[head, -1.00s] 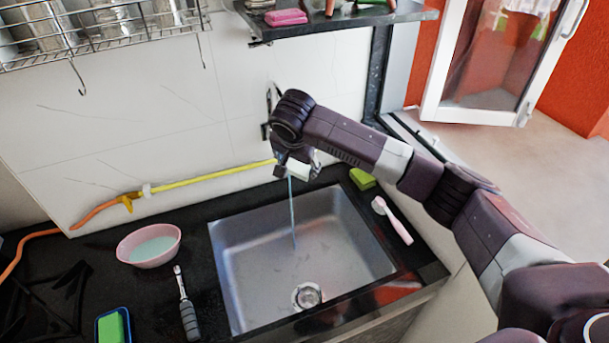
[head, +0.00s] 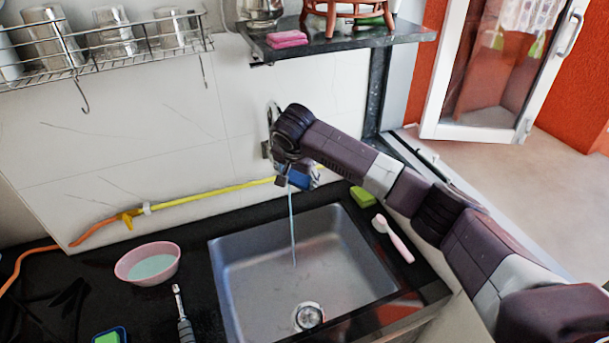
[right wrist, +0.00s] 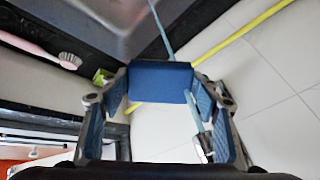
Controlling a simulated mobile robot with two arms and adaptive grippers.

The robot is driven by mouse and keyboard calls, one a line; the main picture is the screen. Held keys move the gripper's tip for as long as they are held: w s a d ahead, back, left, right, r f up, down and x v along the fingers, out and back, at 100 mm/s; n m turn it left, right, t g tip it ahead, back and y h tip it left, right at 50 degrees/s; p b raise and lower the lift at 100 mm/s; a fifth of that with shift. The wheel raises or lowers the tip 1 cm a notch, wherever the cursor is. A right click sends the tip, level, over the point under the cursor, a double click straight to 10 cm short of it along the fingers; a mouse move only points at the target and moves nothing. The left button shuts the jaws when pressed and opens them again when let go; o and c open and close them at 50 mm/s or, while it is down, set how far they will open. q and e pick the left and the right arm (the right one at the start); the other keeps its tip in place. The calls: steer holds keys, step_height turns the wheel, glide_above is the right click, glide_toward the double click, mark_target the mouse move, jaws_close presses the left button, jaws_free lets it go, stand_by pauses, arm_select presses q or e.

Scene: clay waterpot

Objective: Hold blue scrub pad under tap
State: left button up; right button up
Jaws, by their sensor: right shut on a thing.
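My right gripper (head: 300,180) is at the wall above the back of the sink (head: 232,285). It is shut on the blue scrub pad (right wrist: 160,82), which lies across between its fingers in the right wrist view. In the head view only a little blue shows at the gripper. A thin blue water stream (head: 293,225) falls beside the gripper into the sink. In the wrist view the stream crosses at the pad's right part; I cannot tell whether it touches the pad. The metal tap (head: 272,120) is mostly hidden behind my gripper. My left gripper is not in view.
A green sponge (head: 362,196) and a pink brush (head: 393,238) lie right of the sink. A yellow hose (head: 215,196) runs along the wall. A dark shelf (head: 340,42) hangs above.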

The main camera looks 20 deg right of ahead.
mark_target(298, 185)
steer(key=shift+s+a+r+p, duration=0.1)
steer(key=shift+s+a+p, duration=0.15)
steer(key=shift+s+p, duration=0.4)
steer(key=shift+s+a+p, duration=0.2)
steer(key=shift+s+p, duration=0.35)
steer(key=shift+s, duration=0.1)
steer(key=shift+s+a+p, duration=0.15)
steer(key=shift+s+p, duration=0.35)
steer(key=shift+s, duration=0.1)
steer(key=s+p, duration=0.1)
steer(key=s, duration=0.1)
steer(key=s+a+p, duration=0.1)
steer(key=s+p, duration=0.1)
steer(key=shift+a, duration=0.15)
steer(key=shift+w, duration=0.1)
steer(key=s+a+r, duration=0.1)
steer(key=s+r, duration=0.3)
steer(key=shift+s+a, duration=0.3)
steer(key=shift+s, duration=0.1)
